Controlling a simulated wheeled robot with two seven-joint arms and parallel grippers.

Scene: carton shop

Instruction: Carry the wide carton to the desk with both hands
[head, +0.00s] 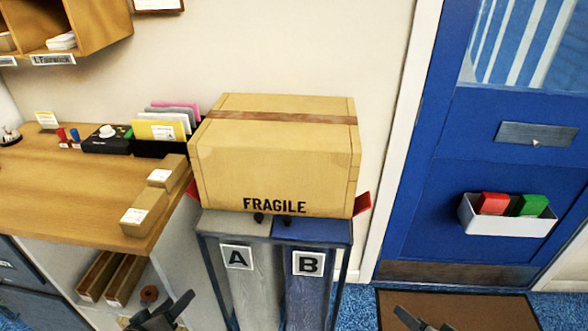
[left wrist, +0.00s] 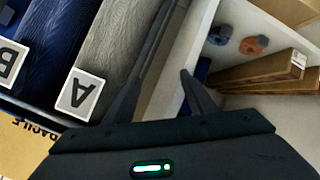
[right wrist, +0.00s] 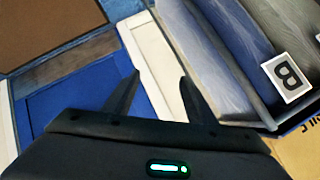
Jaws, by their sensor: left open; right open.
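The wide carton (head: 270,165) is a closed brown box with brown tape and the word FRAGILE on its front. It sits on top of a stand with two bins marked A (head: 237,258) and B (head: 308,263). A red piece shows at its right side. The desk is not clearly identifiable; a wooden counter (head: 60,190) stands to the left. My left gripper (head: 165,312) is open and empty, low in front of the counter and bin A. My right gripper (head: 420,320) is open and empty, low at the right, over the brown mat. Neither touches the carton.
Small cartons (head: 145,212), a file holder (head: 160,148) and a black box (head: 106,140) stand on the counter. A blue door (head: 490,120) with a white tray (head: 507,216) is at the right. A brown mat (head: 470,310) lies on the blue floor.

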